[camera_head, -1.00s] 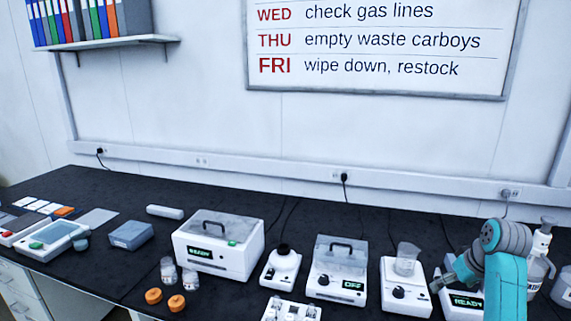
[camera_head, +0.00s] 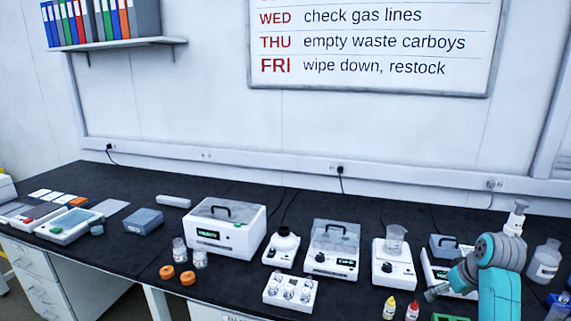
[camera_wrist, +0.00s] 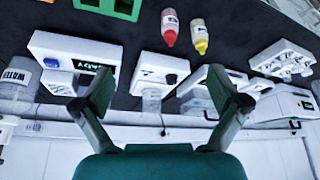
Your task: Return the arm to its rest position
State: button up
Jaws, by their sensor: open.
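My gripper (camera_head: 437,292) is at the right of the head view, on my teal and grey arm, over the front right of the black bench. In the wrist view my gripper (camera_wrist: 162,92) has its two fingers wide apart with nothing held between them. Beyond the fingers, that view shows a white device with a dial (camera_wrist: 160,72) and a red bottle (camera_wrist: 170,28) beside a yellow bottle (camera_wrist: 199,38). My arm hides part of a white device with a grey lid (camera_head: 443,247) in the head view.
A white vial block (camera_head: 290,291), a lidded box (camera_head: 333,249) and a stirrer with a beaker (camera_head: 393,263) stand left of my gripper. The yellow bottle (camera_head: 389,308) and red bottle (camera_head: 412,311) are near the front edge. A wash bottle (camera_head: 514,222) stands behind my arm.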

jog(key=s+a+f+t, duration=0.1)
jog(key=s+a+f, duration=0.35)
jog(key=f, duration=0.35)
jog(key=s+a+f+m+t+h, duration=0.1)
jog(key=s+a+f, duration=0.35)
jog(key=f, duration=0.25)
jog(key=s+a+f+t, duration=0.1)
jog(key=s+a+f, duration=0.35)
jog(key=f, duration=0.35)
jog(key=s+a+f+t, duration=0.2)
jog(key=s+a+f, duration=0.1)
jog(key=s, duration=0.7)
jog(key=s+a+r+t, duration=0.1)
jog(key=s+a+r, duration=0.15)
jog(key=s, duration=0.65)
jog(key=s+a+r+t, duration=0.1)
jog(key=s+a+r, duration=0.15)
jog(key=s, duration=0.55)
jog(key=s+a+r+t, duration=0.2)
jog(key=s+r+t, duration=0.1)
jog(key=s+r, duration=1)
jog(key=shift+s+a+r+y, duration=0.2)
jog(key=shift+s+r+y, duration=0.1)
jog(key=shift+r, duration=0.2)
jog(key=shift+w, duration=0.1)
